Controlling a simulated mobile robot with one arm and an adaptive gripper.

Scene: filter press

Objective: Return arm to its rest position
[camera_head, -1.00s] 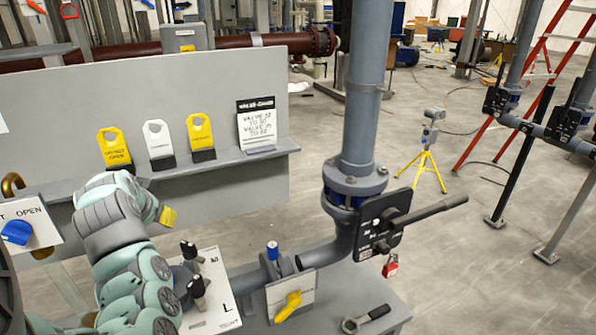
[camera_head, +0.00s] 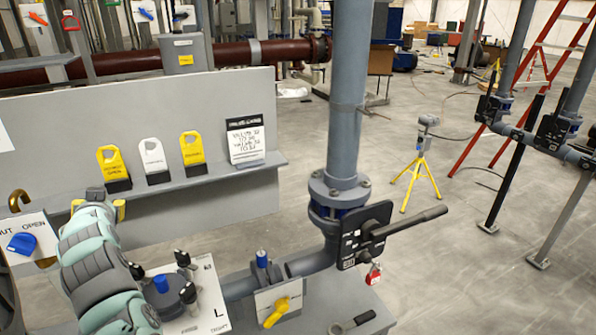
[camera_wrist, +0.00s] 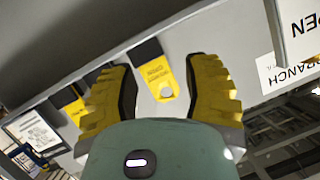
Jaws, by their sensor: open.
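My gripper (camera_head: 98,208) is at the left in the head view, in front of the grey panel and below the shelf with the tags. Its yellow fingers are spread. The wrist view shows my gripper (camera_wrist: 160,95) open, with nothing visibly held. A yellow tag (camera_wrist: 158,75) appears between the fingers there, apparently beyond them, at the shelf. My teal and grey arm (camera_head: 95,262) reaches up from the lower left and hides part of the bench.
Yellow tags (camera_head: 193,150), a white tag (camera_head: 152,155) and a sign (camera_head: 245,142) stand on the shelf (camera_head: 225,171). A blue knob (camera_head: 22,243) is left of my arm. A plate with black levers (camera_head: 205,300) is close right. A lever valve (camera_head: 365,235) with red padlock (camera_head: 373,275) stands further right.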

